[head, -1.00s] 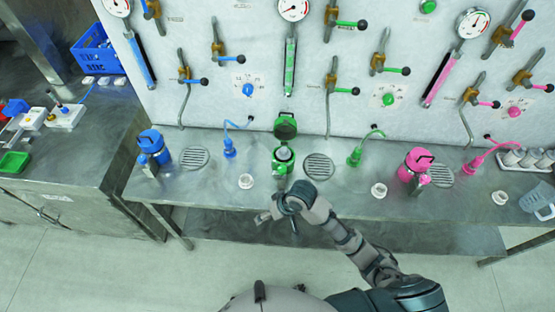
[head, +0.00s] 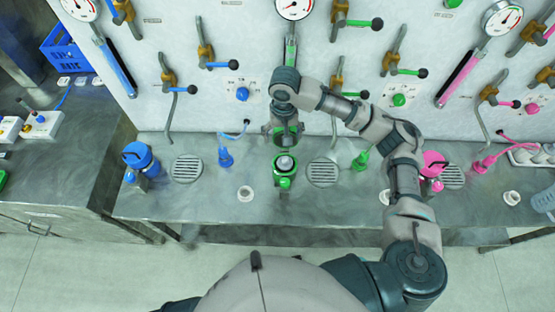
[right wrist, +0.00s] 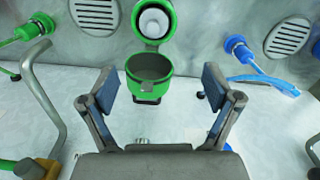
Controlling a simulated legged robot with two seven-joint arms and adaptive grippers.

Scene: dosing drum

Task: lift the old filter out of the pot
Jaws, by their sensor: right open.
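The green pot (head: 286,180) stands on the steel bench with its mouth open, and it shows at the top of the right wrist view (right wrist: 168,36). The old filter (head: 285,163) is a pale round piece seated inside the pot's mouth; in the right wrist view it is white (right wrist: 153,22). The pot's hinged lid (right wrist: 148,90) stands open on the wall side. My right gripper (head: 284,132) is open and empty above the bench, behind the pot's mouth. In the right wrist view its fingers (right wrist: 157,85) appear on either side of the lid. My left gripper is out of view.
A blue pot (head: 137,157) and a pink pot (head: 433,162) stand to the sides. Round drain grates (head: 322,172), a green nozzle (head: 360,161) and small white cups (head: 245,193) are on the bench. The wall behind carries valves, gauges and pipes.

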